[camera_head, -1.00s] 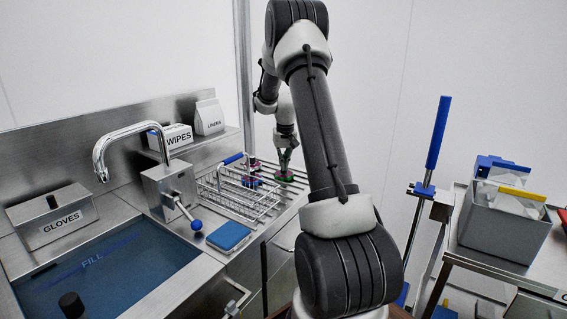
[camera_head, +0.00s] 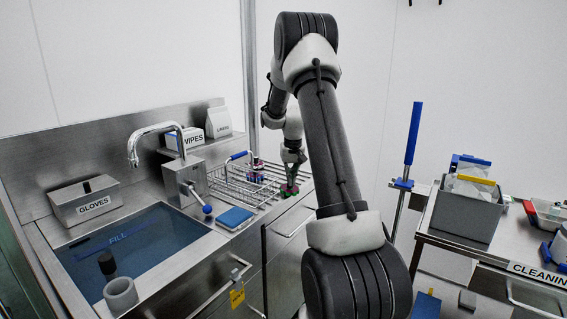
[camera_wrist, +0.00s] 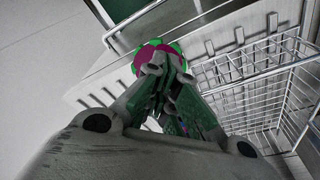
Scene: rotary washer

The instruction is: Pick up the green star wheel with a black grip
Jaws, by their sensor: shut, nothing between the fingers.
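A green and magenta wheel-like thing (camera_head: 289,189) sits at the far right end of the steel counter, and it also shows in the wrist view (camera_wrist: 143,58). It looks like the green star wheel; I cannot make out a black grip. My gripper (camera_head: 291,177) points down at it, with its fingertips over or against it. In the wrist view the fingers (camera_wrist: 168,68) are shut with nothing between them and cover part of the wheel. I cannot tell whether they touch it.
A wire basket (camera_head: 228,189) stands just left of the wheel, with small red and blue things (camera_head: 256,172) near it. A blue pad (camera_head: 235,217), a faucet (camera_head: 155,132) and a sink (camera_head: 150,235) lie further left. A cart with a grey bin (camera_head: 466,214) stands right.

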